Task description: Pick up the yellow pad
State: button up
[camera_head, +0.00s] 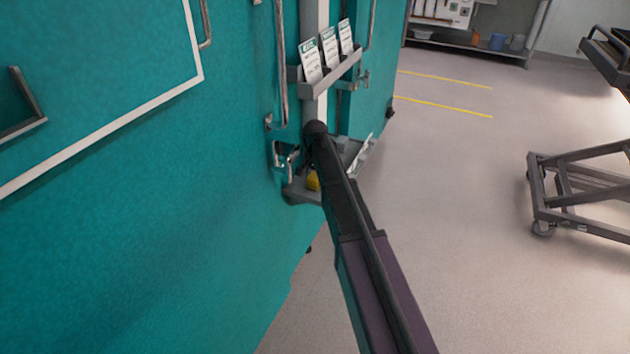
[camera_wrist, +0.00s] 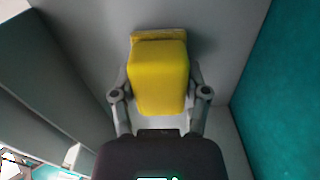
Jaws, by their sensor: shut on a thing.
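The yellow pad (camera_wrist: 160,75) is a thick yellow block with rounded edges, in the middle of the wrist view. My gripper (camera_wrist: 160,98) has one finger on each side of the pad and is shut on it. The pad is inside a grey tray (camera_wrist: 215,20); I cannot tell whether it touches the tray floor. In the head view a small part of the pad (camera_head: 313,181) shows in the tray (camera_head: 301,195) on the teal cabinet's side. My arm hides the rest of the pad and the gripper there.
The teal cabinet (camera_head: 150,200) fills the left side, with metal handles near the tray. A grey rack (camera_head: 330,77) with several white cards is above the tray. A grey cart (camera_head: 580,190) stands at the right. The floor between is clear.

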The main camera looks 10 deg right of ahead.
aim_at(315, 175)
jog(key=shift+r, duration=0.1)
dwell(0.4)
notch_tip(315, 175, up, 3)
jog(key=p, duration=0.3)
jog(key=shift+p, duration=0.3)
jog(key=s+a+r+p, duration=0.1)
jog(key=s, duration=1.5)
jog(key=shift+r, duration=0.3)
jog(key=o, duration=0.4)
jog(key=shift+c, duration=1.3)
notch_tip(315, 175, up, 22)
jog(key=p, duration=2.2)
jog(key=shift+f, duration=0.15)
jog(key=shift+s, duration=0.1)
